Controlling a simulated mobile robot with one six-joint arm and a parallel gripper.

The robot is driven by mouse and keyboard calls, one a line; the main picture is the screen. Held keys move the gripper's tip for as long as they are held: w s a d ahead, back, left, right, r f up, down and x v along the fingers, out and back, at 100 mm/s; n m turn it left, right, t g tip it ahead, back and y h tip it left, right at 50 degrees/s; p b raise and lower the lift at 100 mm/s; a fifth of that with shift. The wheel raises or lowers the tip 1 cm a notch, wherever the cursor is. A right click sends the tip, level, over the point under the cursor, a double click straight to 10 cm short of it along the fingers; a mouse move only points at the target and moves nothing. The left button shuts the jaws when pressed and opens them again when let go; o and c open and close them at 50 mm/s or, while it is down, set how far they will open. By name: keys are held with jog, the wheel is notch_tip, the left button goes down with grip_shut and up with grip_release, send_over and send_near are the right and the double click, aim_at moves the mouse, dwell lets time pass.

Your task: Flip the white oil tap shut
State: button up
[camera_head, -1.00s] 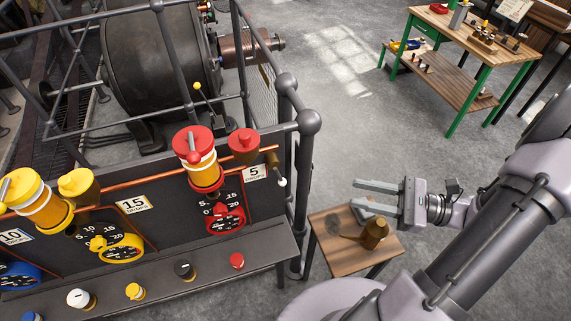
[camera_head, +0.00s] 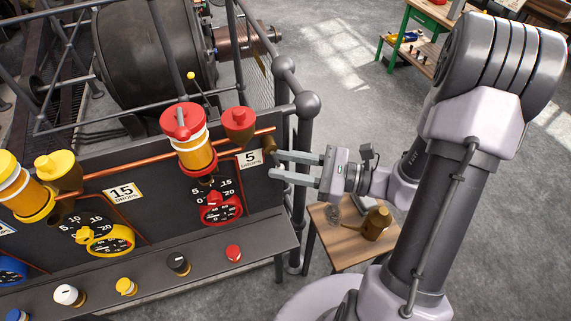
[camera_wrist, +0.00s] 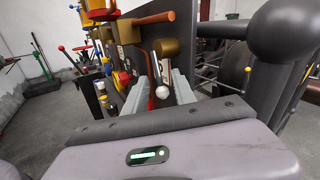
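In the wrist view the lever and ball appear between the two fingers (camera_wrist: 166,80). I cannot tell whether they touch.
The panel's red oiler (camera_head: 190,140) and red-ringed dial (camera_head: 220,207) are left of the tap. A dark railing post with a ball top (camera_head: 307,104) stands close by my gripper. A wooden stool (camera_head: 345,245) holding a mallet (camera_head: 374,222) is below. Open floor lies to the right.

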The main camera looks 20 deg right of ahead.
grip_shut()
jog(key=m+t+y+b, duration=0.1)
jog(key=a+f+m+y+b, duration=0.1)
jog(key=b, duration=0.1)
jog(key=shift+s+a+t, duration=0.15)
jog(key=shift+s+t, duration=0.05)
jog(key=shift+t, duration=0.2)
jog(key=shift+c, duration=0.6)
grip_release()
jog(key=shift+r, duration=0.1)
jog(key=shift+o, duration=0.6)
jog(key=shift+w, duration=0.2)
jog(key=shift+r, duration=0.1)
